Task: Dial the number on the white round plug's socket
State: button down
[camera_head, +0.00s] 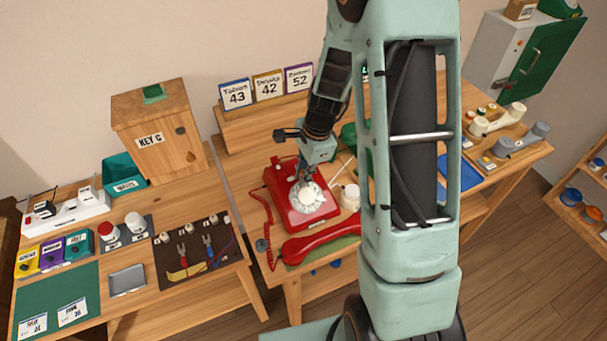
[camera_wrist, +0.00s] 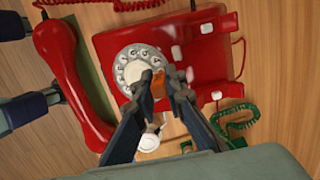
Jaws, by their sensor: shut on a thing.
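The red phone (camera_head: 283,193) stands on the middle table with its white rotary dial (camera_head: 309,199) facing up. Its red handset (camera_head: 322,240) lies off the phone in front; it also shows at left in the wrist view (camera_wrist: 65,75). My gripper (camera_wrist: 157,80) is shut on a small orange thing (camera_wrist: 158,91), mostly hidden between the fingers. The fingertips are over the lower right of the dial (camera_wrist: 135,66); contact cannot be told. A white power strip (camera_head: 65,213) with several plugs is at the far left; its labels are too small to read.
A white round thing (camera_head: 350,195) stands close to the phone's right. A green coiled cord (camera_wrist: 237,120) lies beside the phone. Number cards (camera_head: 268,86) stand behind; a tool mat (camera_head: 194,251) lies on the left table. My arm hides part of the middle table.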

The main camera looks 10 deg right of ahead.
jog(key=shift+f, duration=0.15)
dwell(0.3)
jog(key=shift+w+d, duration=0.1)
jog(key=shift+d, duration=0.55)
jog(key=shift+d+f+b, duration=0.15)
jog(key=shift+d+b, duration=0.35)
jog(key=shift+d, duration=0.1)
jog(key=shift+s, duration=0.2)
jog(key=shift+s+d+f+b, duration=0.2)
jog(key=shift+s+d+b, duration=0.1)
jog(key=shift+s+d, duration=0.15)
